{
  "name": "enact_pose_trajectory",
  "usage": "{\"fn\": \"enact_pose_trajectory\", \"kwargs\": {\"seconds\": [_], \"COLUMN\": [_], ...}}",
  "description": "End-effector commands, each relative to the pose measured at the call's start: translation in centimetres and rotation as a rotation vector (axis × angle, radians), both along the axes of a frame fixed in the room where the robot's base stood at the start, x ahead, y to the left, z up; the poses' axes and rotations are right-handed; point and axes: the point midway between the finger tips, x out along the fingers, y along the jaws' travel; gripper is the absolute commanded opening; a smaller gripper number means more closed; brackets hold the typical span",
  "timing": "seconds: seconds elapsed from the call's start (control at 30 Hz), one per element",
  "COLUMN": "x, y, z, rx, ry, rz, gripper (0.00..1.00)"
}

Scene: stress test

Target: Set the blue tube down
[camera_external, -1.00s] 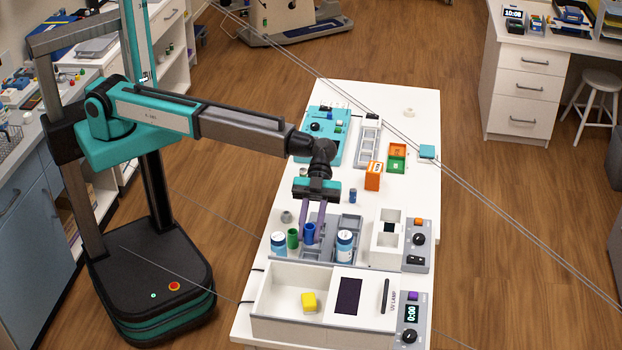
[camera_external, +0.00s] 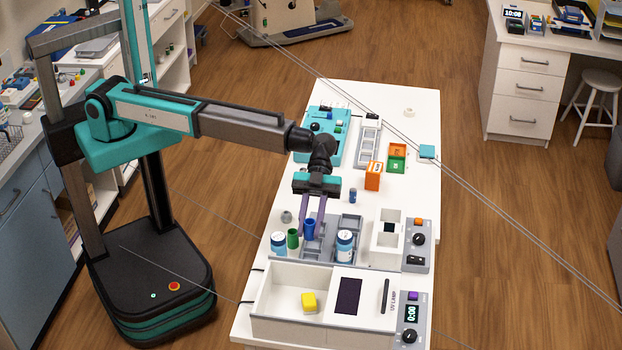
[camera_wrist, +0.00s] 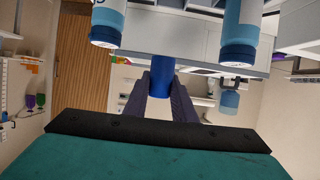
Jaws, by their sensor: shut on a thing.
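The blue tube (camera_external: 309,229) is between the purple fingers of my gripper (camera_external: 311,226), which is shut on it. It is upright, at the grey rack (camera_external: 346,222) on the white table. In the wrist view the blue tube (camera_wrist: 160,76) shows between the tips of my gripper (camera_wrist: 160,92). I cannot tell if its lower end touches the rack or the table. A green tube (camera_external: 293,238) stands just to its left.
An open white tray (camera_external: 275,290) with a yellow block (camera_external: 309,301) lies in front.

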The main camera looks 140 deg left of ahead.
Motion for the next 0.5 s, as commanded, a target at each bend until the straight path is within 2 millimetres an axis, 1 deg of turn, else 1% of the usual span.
{"fn": "enact_pose_trajectory", "kwargs": {"seconds": [0.17, 0.27, 0.5], "x": [-0.3, -0.9, -3.4], "y": [-0.3, -0.8, -2.6], "z": [0.0, -0.1, 0.1], "rx": [0.0, 0.0, 0.001], "ry": [0.0, 0.0, -0.001], "rz": [-0.001, -0.012, -0.037], "gripper": [0.02, 0.02, 0.02]}}
